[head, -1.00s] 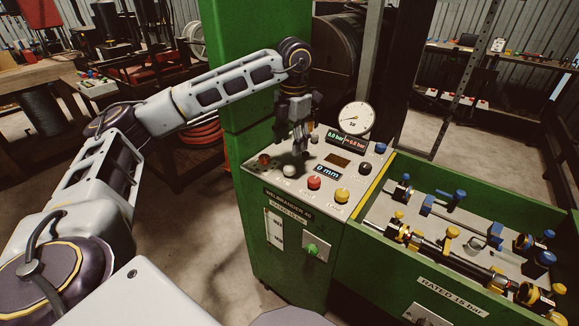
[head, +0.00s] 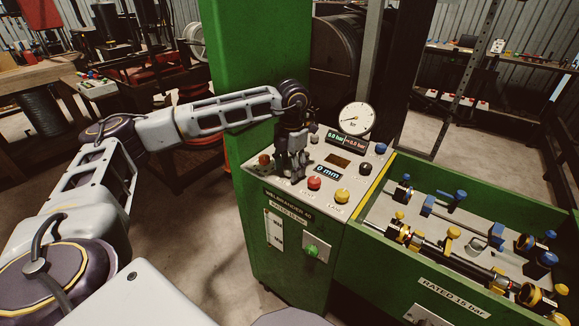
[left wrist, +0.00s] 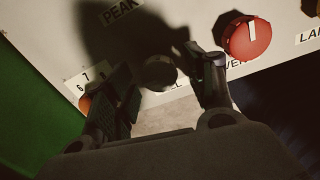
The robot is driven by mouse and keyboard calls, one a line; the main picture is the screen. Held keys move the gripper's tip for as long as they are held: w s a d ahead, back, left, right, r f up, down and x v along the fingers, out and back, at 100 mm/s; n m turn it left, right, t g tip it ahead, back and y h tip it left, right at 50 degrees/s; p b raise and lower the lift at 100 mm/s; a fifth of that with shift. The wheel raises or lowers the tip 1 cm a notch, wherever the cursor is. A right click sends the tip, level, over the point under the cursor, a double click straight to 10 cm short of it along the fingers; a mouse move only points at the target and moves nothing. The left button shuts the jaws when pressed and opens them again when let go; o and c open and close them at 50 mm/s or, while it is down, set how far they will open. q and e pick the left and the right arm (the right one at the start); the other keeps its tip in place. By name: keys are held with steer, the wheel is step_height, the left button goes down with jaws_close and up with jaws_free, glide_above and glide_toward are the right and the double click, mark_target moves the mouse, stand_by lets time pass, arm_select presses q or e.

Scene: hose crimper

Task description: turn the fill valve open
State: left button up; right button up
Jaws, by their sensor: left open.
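The fill valve is a round grey knob (left wrist: 160,73) on the sloping control panel (left wrist: 200,20). In the left wrist view it lies in shadow between my two fingertips, above a partly covered label ending in "L". My left gripper (left wrist: 158,80) is open and points down at the panel, with one finger on each side of the knob. Whether either finger touches it I cannot tell. My right gripper is not in view.
A red knob (head: 314,183) sits just right of the gripper, and a yellow knob (head: 341,196) beyond it. A pressure gauge (head: 357,118) and a display (head: 348,142) stand at the panel's back. A green trough (head: 400,260) with clamps is at the right.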

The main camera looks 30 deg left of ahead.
arm_select(q)
steer(key=c, duration=1)
steer(key=shift+c, duration=0.2)
